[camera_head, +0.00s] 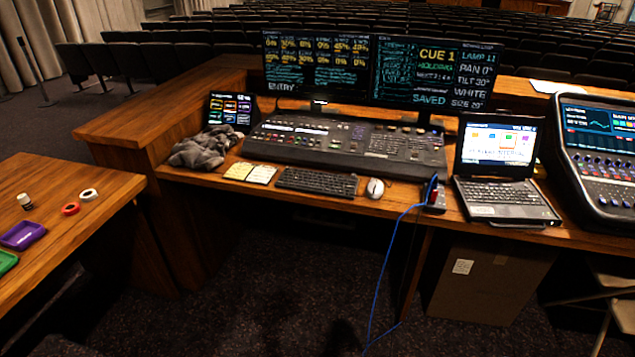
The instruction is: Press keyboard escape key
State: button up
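A black keyboard (317,182) lies near the front edge of the wooden desk, in front of the lighting console. Its keys are too small to read, so I cannot make out the escape key; the keyboard's back left corner (284,170) is uncovered. A laptop (500,165) with its own keyboard stands open further right. My gripper is not in view.
A white mouse (375,188) sits right of the keyboard, and yellow notes (250,173) and a grey cloth (205,148) lie left. The console (345,140) stands behind. A blue cable (388,250) hangs off the desk. Floor (270,290) in front is clear.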

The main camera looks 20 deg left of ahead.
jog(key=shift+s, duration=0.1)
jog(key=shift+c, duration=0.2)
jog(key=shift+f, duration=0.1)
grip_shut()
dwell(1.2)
